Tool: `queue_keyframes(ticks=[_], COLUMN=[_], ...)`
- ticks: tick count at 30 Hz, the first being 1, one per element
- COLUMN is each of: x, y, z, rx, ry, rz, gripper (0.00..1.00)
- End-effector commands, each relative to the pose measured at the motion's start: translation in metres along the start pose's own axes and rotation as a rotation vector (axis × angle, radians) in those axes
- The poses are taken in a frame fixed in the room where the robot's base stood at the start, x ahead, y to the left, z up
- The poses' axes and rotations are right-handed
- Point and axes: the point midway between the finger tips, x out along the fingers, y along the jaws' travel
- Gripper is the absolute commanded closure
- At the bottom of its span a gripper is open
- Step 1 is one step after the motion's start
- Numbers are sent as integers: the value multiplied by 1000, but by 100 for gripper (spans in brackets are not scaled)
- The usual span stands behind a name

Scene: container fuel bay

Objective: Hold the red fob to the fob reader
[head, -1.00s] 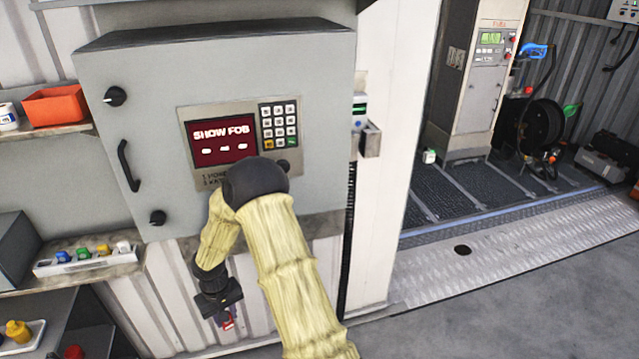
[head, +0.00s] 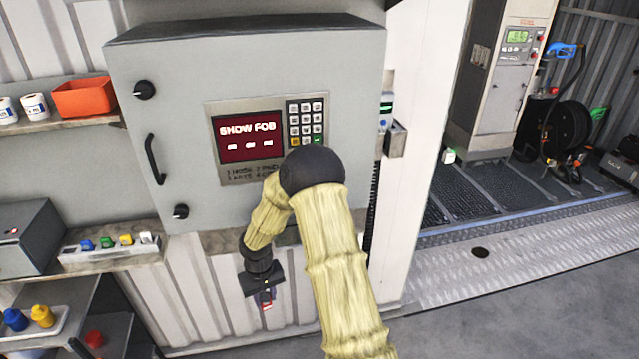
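The grey cabinet (head: 240,60) on the wall has a panel whose red screen (head: 250,135) reads "SHOW FOB", with a keypad (head: 306,122) to its right. The fob reader cannot be made out now; my black elbow joint covers the panel's lower right. My gripper (head: 266,299) points down below the cabinet, in front of the corrugated wall. A small red piece, the red fob (head: 267,306), shows between its fingertips, and the gripper looks shut on it. The fob is well below the panel and apart from it.
A shelf at left holds a tray (head: 75,256) with blue, green, yellow and white fobs, beside a grey box (head: 28,238). An orange bin (head: 85,97) and white cans stand on the upper shelf. A small device (head: 387,108) is on the post right of the cabinet.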

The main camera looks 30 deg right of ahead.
Motion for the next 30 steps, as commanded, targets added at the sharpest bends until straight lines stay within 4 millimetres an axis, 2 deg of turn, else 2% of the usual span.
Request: queue_keyframes(ticks=[1, 5, 11, 21, 25, 27, 30], x=[-20, -70, -161, -312, -354, -366, -372], y=[7, 25, 60, 111, 124, 127, 129], z=[-1, -1, 8, 45, 61, 67, 70], rx=[2, -6, -30, -80, -98, -105, -113], ry=[12, 44, 104, 215, 251, 263, 270], rz=[5, 19, 43, 84, 94, 97, 97], gripper=[91, 91, 91, 91, 91, 91, 91])
